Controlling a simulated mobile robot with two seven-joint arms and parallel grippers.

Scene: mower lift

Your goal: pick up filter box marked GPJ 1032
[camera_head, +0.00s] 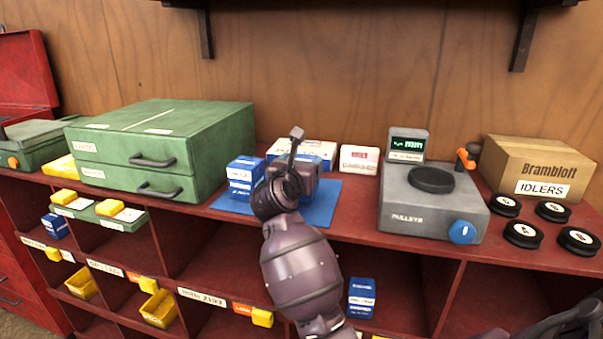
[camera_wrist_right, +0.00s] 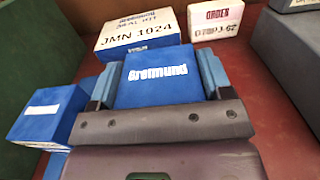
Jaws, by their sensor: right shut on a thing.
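My right gripper (camera_head: 303,166) is over the blue mat (camera_head: 322,203) in the head view. In the right wrist view its fingers (camera_wrist_right: 157,88) are shut on a blue box (camera_wrist_right: 158,72) with white lettering like "Greimund". In the head view the gripper hides most of this held box. No GPJ 1032 mark can be read on it from here. I cannot tell whether it touches the mat. Another blue box (camera_head: 243,172) with white labels stands left of the gripper; it also shows in the right wrist view (camera_wrist_right: 48,112). My left gripper is not in view.
A white-and-blue box marked JMN 1024 (camera_wrist_right: 138,30) stands behind, with a white box (camera_head: 359,159) to its right. A green drawer cabinet (camera_head: 190,140) is at left, a grey scale (camera_head: 430,212) at right. A blue box (camera_head: 362,298) sits in a compartment below.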

